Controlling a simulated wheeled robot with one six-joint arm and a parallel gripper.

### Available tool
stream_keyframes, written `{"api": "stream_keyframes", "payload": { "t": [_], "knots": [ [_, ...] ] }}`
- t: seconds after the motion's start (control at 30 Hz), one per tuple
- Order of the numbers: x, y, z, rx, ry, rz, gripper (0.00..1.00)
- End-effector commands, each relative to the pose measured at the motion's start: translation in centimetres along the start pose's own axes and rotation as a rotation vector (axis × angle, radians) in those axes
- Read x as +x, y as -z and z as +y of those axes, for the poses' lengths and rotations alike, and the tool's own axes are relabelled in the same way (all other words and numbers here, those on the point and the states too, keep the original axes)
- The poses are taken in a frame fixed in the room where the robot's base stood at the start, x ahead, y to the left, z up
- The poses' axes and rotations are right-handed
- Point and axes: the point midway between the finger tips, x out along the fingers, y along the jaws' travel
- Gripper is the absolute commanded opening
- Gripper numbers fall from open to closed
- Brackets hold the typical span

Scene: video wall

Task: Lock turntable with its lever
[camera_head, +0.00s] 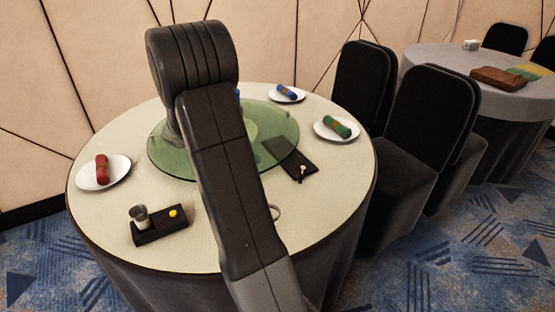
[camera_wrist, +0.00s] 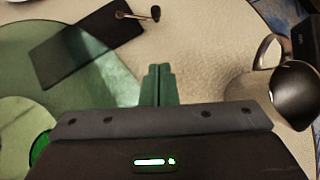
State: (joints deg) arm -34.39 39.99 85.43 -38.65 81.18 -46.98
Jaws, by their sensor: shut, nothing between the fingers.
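The turntable (camera_head: 162,160) is a round green glass disc in the middle of the round table; it also fills the left of the wrist view (camera_wrist: 105,95). On the plate's outer end is a small lever (camera_wrist: 136,16) with a pale rod and dark knob. My gripper (camera_wrist: 158,70) is shut and empty, apart from the lever, near the disc's edge. In the head view my arm hides the gripper and part of the disc.
A shiny metal vessel (camera_wrist: 298,92) with a ring handle stands right of my gripper. A black tray (camera_head: 160,232) with a metal cup and yellow item sits at front left. Plates with red (camera_head: 102,168), blue (camera_head: 287,92) and green (camera_head: 337,127) rolls ring the table (camera_head: 225,262). Black chairs stand right.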

Motion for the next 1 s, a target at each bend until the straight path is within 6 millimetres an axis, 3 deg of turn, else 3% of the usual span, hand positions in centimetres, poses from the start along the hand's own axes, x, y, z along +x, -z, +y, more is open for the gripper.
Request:
{"api": "stream_keyframes", "payload": {
  "t": [0.63, 0.77, 1.0],
  "knots": [
    [0.7, 0.0, 0.0, 0.000, 0.001, -0.001, 0.00],
    [2.5, 0.0, 0.0, 0.000, 0.002, -0.001, 0.00],
    [7.8, 0.1, -0.1, 0.000, 0.005, -0.001, 0.00]
  ]
}}
